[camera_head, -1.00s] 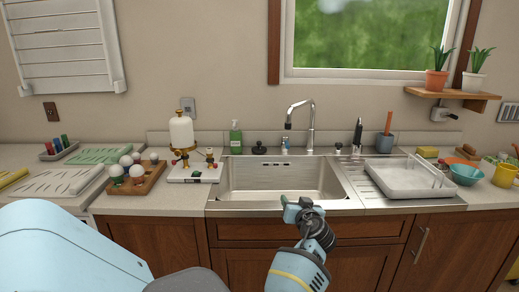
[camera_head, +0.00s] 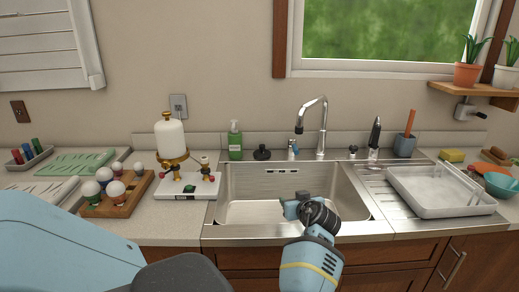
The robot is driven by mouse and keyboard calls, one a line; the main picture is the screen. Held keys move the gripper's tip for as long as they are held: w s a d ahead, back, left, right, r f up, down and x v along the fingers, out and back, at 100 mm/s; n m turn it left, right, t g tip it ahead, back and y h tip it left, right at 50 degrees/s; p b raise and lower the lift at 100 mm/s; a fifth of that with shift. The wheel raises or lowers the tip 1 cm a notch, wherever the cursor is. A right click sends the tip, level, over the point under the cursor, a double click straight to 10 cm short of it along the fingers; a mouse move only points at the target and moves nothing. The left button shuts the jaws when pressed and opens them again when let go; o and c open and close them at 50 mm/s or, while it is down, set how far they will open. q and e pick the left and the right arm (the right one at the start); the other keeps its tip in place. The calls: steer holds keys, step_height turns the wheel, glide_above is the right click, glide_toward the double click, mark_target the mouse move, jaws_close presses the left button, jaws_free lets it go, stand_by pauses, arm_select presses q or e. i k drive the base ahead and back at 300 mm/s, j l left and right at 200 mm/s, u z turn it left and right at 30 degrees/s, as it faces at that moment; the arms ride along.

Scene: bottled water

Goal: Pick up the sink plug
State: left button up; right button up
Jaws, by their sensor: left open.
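A small black knobbed piece (camera_head: 262,153), which looks like the sink plug, stands on the steel ledge behind the sink, left of the faucet.
The faucet (camera_head: 322,128) rises right of the plug, and a green soap bottle (camera_head: 235,142) stands left of it. A burner-like stand (camera_head: 172,140) is on the left counter. A pale tray (camera_head: 440,190) lies on the right drainboard. The basin looks empty.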

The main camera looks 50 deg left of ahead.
mark_target(258, 154)
steer(key=i+j, duration=0.1)
steer(key=j, duration=0.25)
steer(key=i+j, duration=0.15)
steer(key=j, duration=0.2)
steer(key=i+j, duration=0.1)
steer(key=j, duration=0.2)
steer(key=i+j, duration=0.1)
steer(key=j, duration=0.25)
steer(key=i+j, duration=0.15)
steer(key=j, duration=0.2)
